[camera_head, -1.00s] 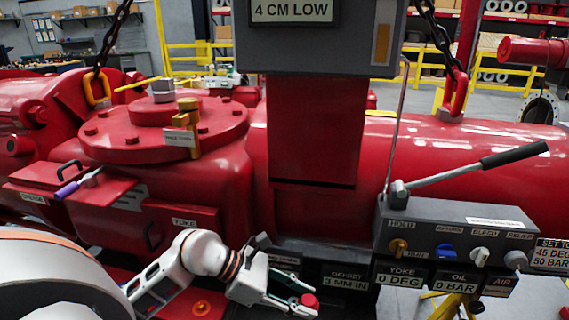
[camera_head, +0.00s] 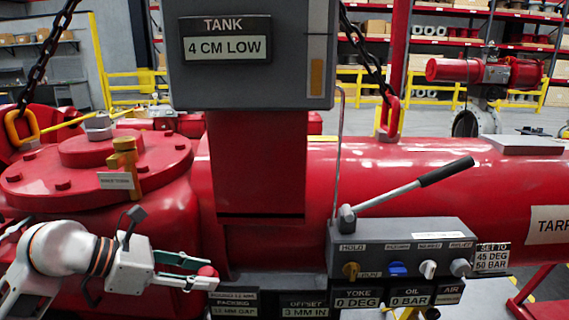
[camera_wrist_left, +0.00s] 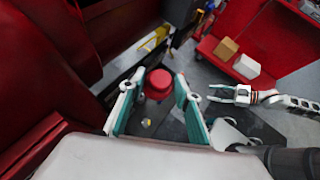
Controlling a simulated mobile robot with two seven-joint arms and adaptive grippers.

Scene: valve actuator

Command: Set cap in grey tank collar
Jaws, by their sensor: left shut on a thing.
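A small red cap (camera_head: 207,271) is held at the fingertips of my left gripper (camera_head: 190,271), which is shut on it in front of the red machine body. In the left wrist view the cap (camera_wrist_left: 158,82) sits between the teal-padded fingers. The grey tank (camera_head: 250,62) marked "TANK 4 CM LOW" stands above and to the right of the gripper, on a red column. I cannot make out its collar for sure. My right gripper (camera_wrist_left: 214,93) shows at the right of the left wrist view, with its fingers apart and nothing seen between them.
A grey control box (camera_head: 400,248) with knobs and a long lever (camera_head: 410,187) stands right of the column. Chains (camera_head: 55,55) hang on both sides of the tank. A brass fitting (camera_head: 124,160) rises from the round red flange at left. Label plates lie below the cap.

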